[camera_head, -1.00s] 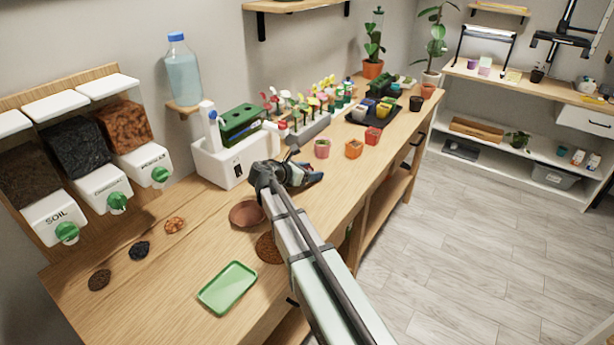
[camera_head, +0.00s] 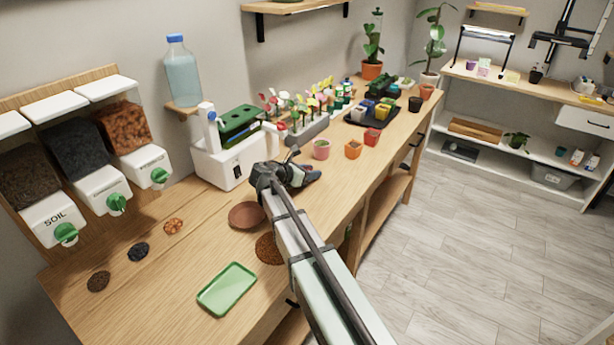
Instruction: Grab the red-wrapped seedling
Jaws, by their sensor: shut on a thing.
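My gripper (camera_head: 308,176) is low over the middle of the long wooden bench, right of the white box and in front of the seedling rack. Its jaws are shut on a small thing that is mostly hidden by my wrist. A dark reddish bit shows at the jaws, which fits the red-wrapped seedling, but its plant and full shape cannot be made out. Several seedlings with coloured tops stand in a grey rack (camera_head: 312,130) behind the gripper. A pink pot (camera_head: 322,149), an orange pot (camera_head: 353,149) and a red pot (camera_head: 371,138) stand to its right.
A white box (camera_head: 222,165) with a green rack stands left of my gripper. A black tray (camera_head: 372,120) with small pots is farther back. A brown saucer (camera_head: 246,215) and a green tray (camera_head: 227,289) lie nearer. The bench between the saucer and the box is clear.

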